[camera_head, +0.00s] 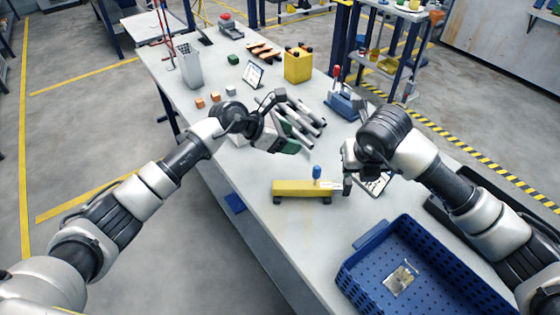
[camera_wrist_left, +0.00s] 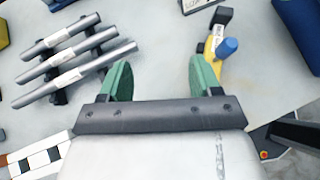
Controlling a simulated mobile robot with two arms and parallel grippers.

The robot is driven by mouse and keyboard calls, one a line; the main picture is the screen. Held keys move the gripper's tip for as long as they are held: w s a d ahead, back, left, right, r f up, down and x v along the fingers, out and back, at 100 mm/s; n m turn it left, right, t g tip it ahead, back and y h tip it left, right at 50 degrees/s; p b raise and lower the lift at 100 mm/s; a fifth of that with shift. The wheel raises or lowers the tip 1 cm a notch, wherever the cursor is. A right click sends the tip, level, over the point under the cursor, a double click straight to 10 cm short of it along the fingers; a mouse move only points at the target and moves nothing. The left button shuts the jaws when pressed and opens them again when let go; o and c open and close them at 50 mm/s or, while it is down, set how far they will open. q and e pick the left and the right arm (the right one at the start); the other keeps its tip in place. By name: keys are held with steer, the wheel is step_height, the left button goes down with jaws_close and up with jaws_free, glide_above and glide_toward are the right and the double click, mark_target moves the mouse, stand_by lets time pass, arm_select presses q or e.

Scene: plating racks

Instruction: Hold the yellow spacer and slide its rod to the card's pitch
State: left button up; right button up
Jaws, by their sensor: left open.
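The yellow spacer (camera_head: 295,188) lies on the white table in the head view, with a blue knob (camera_head: 317,172) on top and a pale label near its right end. My left gripper (camera_head: 282,142) is open, above and behind the spacer. In the left wrist view its green fingers (camera_wrist_left: 162,75) stand apart with only tabletop between them; the spacer (camera_wrist_left: 209,52) shows behind the right finger, partly hidden. My right gripper (camera_head: 347,180) is at the spacer's right end; I cannot tell whether it grips. A white card (camera_head: 376,186) lies partly hidden behind it.
A rack of grey rods (camera_wrist_left: 72,62) stands beside my left gripper. A blue crate (camera_head: 372,240) fills the front right. A blue fixture with a red-topped lever (camera_head: 345,102), a yellow box (camera_head: 298,66) and small cubes stand farther back. The table left of the spacer is clear.

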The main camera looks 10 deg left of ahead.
mark_target(293, 184)
arm_select(q)
steer(key=s+m+g+y, duration=0.1)
steer(key=s, duration=0.1)
steer(key=s+f+m+g+y, duration=0.1)
steer(key=s+y, duration=0.1)
steer(key=s+m+g+y, duration=0.1)
steer(key=s+y, duration=0.1)
steer(key=shift+s+a+f+g, duration=0.3)
steer(key=shift+s+a+g, duration=0.05)
steer(key=shift+s+g, duration=0.05)
steer(key=shift+s+f+y, duration=0.1)
steer(key=shift+f+y, duration=0.1)
steer(key=shift+y, duration=0.1)
steer(key=x, duration=1)
steer(key=shift+d+f, duration=0.1)
steer(key=shift+f, duration=0.1)
steer(key=shift+c, duration=0.5)
jaws_close()
